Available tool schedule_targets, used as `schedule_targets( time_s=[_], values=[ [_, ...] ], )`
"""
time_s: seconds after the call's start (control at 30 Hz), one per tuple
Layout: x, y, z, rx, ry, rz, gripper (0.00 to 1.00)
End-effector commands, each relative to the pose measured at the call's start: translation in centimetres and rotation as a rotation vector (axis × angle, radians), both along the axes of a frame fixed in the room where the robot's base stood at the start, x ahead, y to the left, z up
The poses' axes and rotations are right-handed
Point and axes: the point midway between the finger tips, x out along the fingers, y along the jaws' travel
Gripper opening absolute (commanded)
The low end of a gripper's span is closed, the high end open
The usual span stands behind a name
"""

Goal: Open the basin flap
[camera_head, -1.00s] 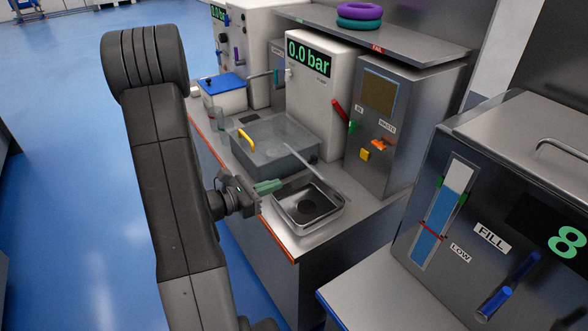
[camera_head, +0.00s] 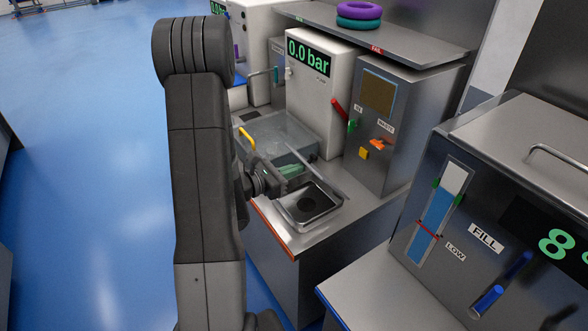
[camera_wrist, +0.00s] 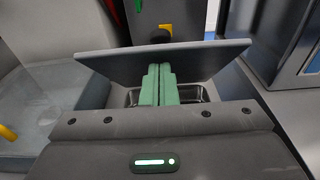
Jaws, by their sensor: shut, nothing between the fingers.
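The basin (camera_head: 338,206) is a small steel tray with a dark inside, set in the counter right of my gripper. Its flap (camera_head: 322,183) is a thin grey plate seen nearly edge-on, slanting beside the basin. In the wrist view the flap (camera_wrist: 110,62) is a wide tilted plate across the middle, with part of the basin (camera_wrist: 205,94) showing below it. My gripper (camera_head: 292,170) is shut and empty. Its green fingers (camera_wrist: 157,70) overlap the flap's near face; they look against or very close to it. Contact is not certain.
A clear tub (camera_head: 280,130) with a yellow handle (camera_head: 246,138) stands just behind my gripper. A white 0.0 bar unit (camera_head: 320,90) and a steel cabinet (camera_head: 410,110) with coloured controls rise behind the counter. A dark round knob (camera_wrist: 160,35) shows beyond the flap.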

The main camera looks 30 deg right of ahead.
Motion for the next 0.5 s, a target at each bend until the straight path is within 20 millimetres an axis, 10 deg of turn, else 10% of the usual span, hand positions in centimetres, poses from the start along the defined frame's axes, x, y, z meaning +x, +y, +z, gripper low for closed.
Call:
schedule_targets(
  time_s=[0.5],
  values=[
    [0.1,-2.2,2.9,0.165,0.007,-0.004,0.00]
  ],
)
